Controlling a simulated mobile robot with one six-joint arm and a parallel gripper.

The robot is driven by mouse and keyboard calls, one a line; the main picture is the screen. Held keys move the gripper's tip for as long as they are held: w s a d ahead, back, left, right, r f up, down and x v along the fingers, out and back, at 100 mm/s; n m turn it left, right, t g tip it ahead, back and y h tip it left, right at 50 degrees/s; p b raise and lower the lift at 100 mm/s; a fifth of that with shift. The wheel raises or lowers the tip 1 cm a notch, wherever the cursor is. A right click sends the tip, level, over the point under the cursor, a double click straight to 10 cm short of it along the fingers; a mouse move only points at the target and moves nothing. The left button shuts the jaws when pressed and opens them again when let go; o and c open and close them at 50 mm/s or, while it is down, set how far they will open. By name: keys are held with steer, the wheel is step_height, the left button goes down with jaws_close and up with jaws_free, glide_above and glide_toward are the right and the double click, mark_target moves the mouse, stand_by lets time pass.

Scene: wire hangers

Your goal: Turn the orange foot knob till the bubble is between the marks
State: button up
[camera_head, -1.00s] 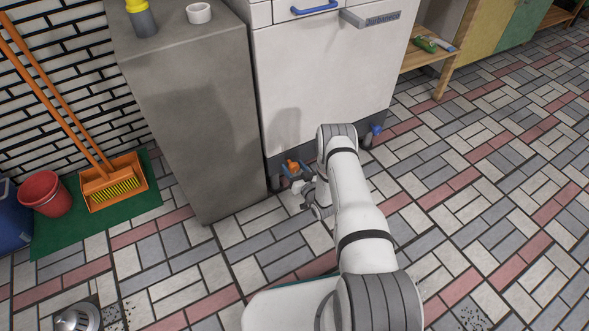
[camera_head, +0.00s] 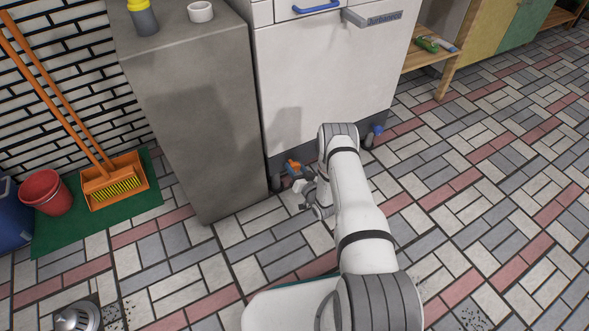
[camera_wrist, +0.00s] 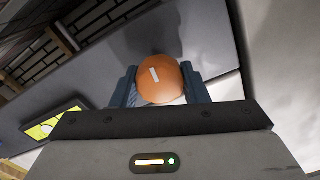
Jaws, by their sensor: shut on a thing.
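The orange foot knob (camera_head: 293,165) is low at the front left of the white machine (camera_head: 325,90). In the wrist view the knob (camera_wrist: 163,86) bears a short white mark on its face. My gripper (camera_head: 297,172) is shut on it, with one blue-grey finger on each side in the wrist view (camera_wrist: 160,92). A yellow-green level vial with dark lines (camera_wrist: 55,122) shows at the lower left of the wrist view, partly hidden by my gripper. I cannot tell where its bubble lies against the marks.
A grey cabinet (camera_head: 190,130) stands close to the left of the knob. A blue foot knob (camera_head: 377,130) is at the machine's right. A broom and dustpan (camera_head: 115,182) and a red bucket (camera_head: 45,192) stand on a green mat at left.

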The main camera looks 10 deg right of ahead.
steer(key=m+b, duration=0.1)
steer(key=m, duration=0.3)
steer(key=shift+f, duration=0.1)
steer(key=m, duration=0.4)
steer(key=shift+b, duration=0.4)
steer(key=m, duration=0.4)
steer(key=shift+m+b, duration=0.3)
steer(key=shift+b, duration=0.1)
steer(key=shift+m, duration=1.9)
steer(key=shift+b, duration=0.3)
steer(key=o, duration=1)
steer(key=shift+c, duration=0.2)
